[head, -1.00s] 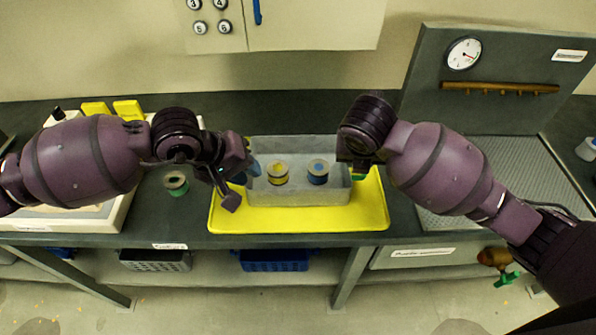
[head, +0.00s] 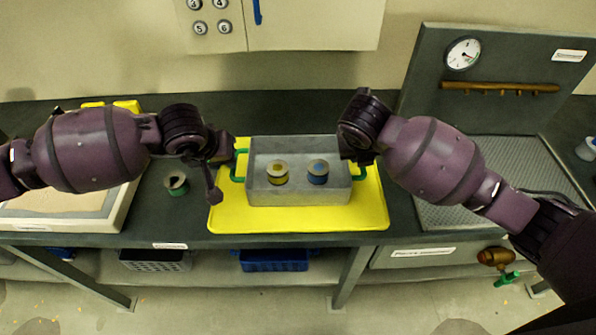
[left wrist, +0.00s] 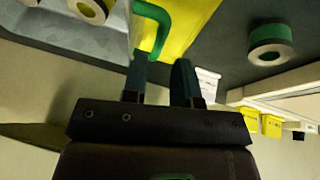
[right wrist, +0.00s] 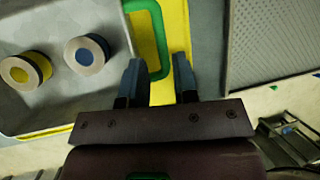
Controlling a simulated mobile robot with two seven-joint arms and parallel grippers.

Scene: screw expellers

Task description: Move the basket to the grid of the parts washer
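The grey metal basket (head: 300,196) has a green handle at each end and stands on a yellow tray (head: 300,218). It holds a yellow-marked spool (head: 278,173) and a blue-marked spool (head: 318,172). My left gripper (left wrist: 160,75) is open, its fingertips close to the left green handle (left wrist: 157,22). In the head view it is just left of that handle. My right gripper (right wrist: 160,72) is open with the right green handle (right wrist: 158,40) extending between its fingertips; contact cannot be told. The arm hides it in the head view. The parts washer's grid (head: 480,170) is at the right.
A green-marked spool (head: 176,183) stands on the bench left of the tray. A shallow sand-coloured box (head: 122,205) is farther left. The washer's upright panel with a gauge (head: 463,54) stands behind the grid. My right arm hangs over part of the grid.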

